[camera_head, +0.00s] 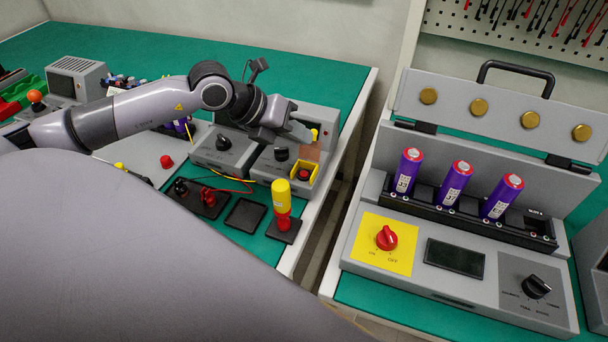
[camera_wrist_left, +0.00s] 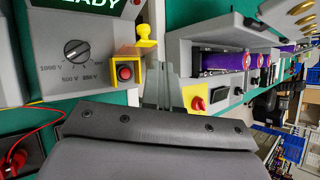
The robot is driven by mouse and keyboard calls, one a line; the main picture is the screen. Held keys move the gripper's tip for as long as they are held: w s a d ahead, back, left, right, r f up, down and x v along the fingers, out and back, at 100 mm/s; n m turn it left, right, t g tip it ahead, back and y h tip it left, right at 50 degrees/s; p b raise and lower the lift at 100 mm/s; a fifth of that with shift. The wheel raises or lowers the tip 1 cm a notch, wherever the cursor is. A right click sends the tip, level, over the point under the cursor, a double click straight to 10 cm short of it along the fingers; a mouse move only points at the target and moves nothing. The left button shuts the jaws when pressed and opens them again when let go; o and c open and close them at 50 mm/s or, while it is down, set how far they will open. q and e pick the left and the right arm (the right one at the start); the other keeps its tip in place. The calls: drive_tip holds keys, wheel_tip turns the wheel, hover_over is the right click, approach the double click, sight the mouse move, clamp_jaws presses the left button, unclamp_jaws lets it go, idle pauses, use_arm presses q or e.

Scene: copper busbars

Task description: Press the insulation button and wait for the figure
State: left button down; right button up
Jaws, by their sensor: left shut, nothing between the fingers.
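The insulation tester (camera_head: 268,170) is a grey box with a black dial (camera_head: 281,154) and a red button (camera_head: 303,174) in a yellow surround. In the left wrist view the red button (camera_wrist_left: 125,73) is uncovered, with an upright yellow piece (camera_wrist_left: 146,35) behind it. The dial (camera_wrist_left: 76,50) has voltage marks. The display (camera_wrist_left: 75,8) is cut off at the top, with "ADY" legible in white on green. My left gripper (camera_head: 303,131) is shut and empty above the back of the tester, apart from the button. My right gripper is out of view.
A second grey box with a dial (camera_head: 223,143) stands left of the tester. A yellow-and-red probe (camera_head: 282,205) stands in front. A case with purple cylinders (camera_head: 455,183) is on the right bench, across a gap. A red and yellow lead lies on the green mat.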

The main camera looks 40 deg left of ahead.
sight(304, 174)
use_arm(q)
wheel_tip(304, 174, down, 6)
drive_tip(key=b, duration=0.3)
drive_tip(key=shift+f+b, duration=0.15)
drive_tip(key=shift+b, duration=0.25)
drive_tip(key=shift+f, duration=0.2)
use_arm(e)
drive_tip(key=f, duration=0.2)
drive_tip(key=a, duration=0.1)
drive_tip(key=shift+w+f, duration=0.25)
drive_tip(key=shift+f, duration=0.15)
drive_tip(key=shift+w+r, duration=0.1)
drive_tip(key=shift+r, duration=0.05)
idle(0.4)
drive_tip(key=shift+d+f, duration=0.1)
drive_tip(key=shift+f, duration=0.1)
use_arm(q)
drive_tip(key=shift+f+b, duration=0.25)
drive_tip(key=shift+b, duration=0.2)
drive_tip(key=shift+f, duration=0.1)
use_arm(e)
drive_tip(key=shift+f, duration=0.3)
